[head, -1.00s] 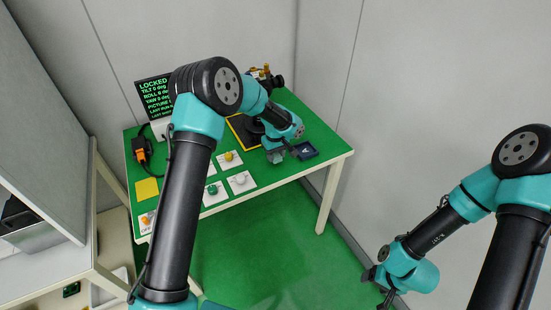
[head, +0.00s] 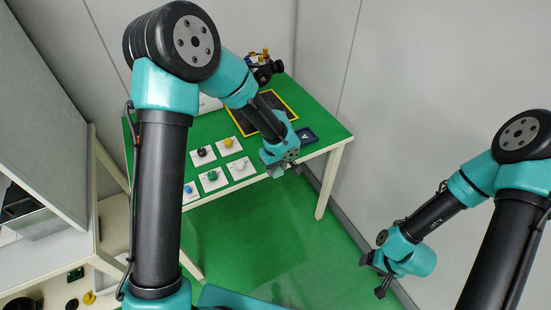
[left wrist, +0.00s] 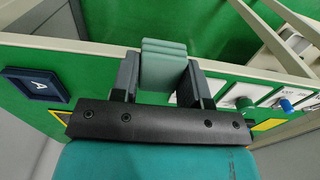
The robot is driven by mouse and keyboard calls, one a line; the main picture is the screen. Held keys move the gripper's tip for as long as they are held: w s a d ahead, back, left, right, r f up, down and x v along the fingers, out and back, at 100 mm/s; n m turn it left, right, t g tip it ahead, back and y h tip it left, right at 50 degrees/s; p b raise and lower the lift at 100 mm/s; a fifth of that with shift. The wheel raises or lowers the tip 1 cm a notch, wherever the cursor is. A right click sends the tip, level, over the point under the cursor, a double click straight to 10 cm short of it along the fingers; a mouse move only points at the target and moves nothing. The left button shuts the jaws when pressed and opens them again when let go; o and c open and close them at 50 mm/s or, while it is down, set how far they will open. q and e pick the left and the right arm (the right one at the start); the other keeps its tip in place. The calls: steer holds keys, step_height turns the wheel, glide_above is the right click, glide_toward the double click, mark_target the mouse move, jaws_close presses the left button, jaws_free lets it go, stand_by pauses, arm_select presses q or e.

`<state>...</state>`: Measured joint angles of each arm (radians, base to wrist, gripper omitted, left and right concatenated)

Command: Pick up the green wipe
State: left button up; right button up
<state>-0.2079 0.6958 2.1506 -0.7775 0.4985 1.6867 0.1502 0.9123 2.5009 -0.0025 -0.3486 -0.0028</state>
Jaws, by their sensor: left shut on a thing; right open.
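The green wipe (left wrist: 163,64) is a pale grey-green folded pad. In the left wrist view it stands between the two dark fingers of my left gripper (left wrist: 158,78), which is shut on it. In the head view my left gripper (head: 282,170) is at the green table's front edge, in front of the blue tray; the wipe is hard to make out there. My right gripper (head: 380,276) is open and empty, low at the right, off the table.
The green table (head: 330,128) carries a blue tray (head: 306,134) marked A, a yellow-framed black pad (head: 283,100), and several white plates with coloured knobs, such as a green knob (left wrist: 243,105). A cream bench (head: 60,262) stands at left. Green floor lies in front.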

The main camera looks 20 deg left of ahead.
arm_select(q)
steer(key=shift+s, duration=0.35)
steer(key=shift+w, duration=0.15)
stand_by(0.4)
steer(key=shift+w+a+f+m, duration=0.15)
steer(key=shift+w+a+m, duration=0.1)
steer(key=shift+w+m, duration=0.3)
steer(key=w+a+m, duration=0.1)
steer(key=w+m, duration=0.1)
steer(key=w+a+f+m, duration=0.1)
steer(key=w+a+m, duration=0.1)
steer(key=w, duration=0.1)
steer(key=w+a+f+m, duration=0.1)
steer(key=w+m, duration=0.1)
steer(key=shift+w+a+f+m, duration=0.2)
steer(key=shift+w+f+m, duration=0.05)
steer(key=shift+w+m, duration=0.1)
steer(key=shift+w+a+f+m, duration=0.15)
steer(key=shift+w+a+m, duration=0.15)
steer(key=shift+m, duration=0.1)
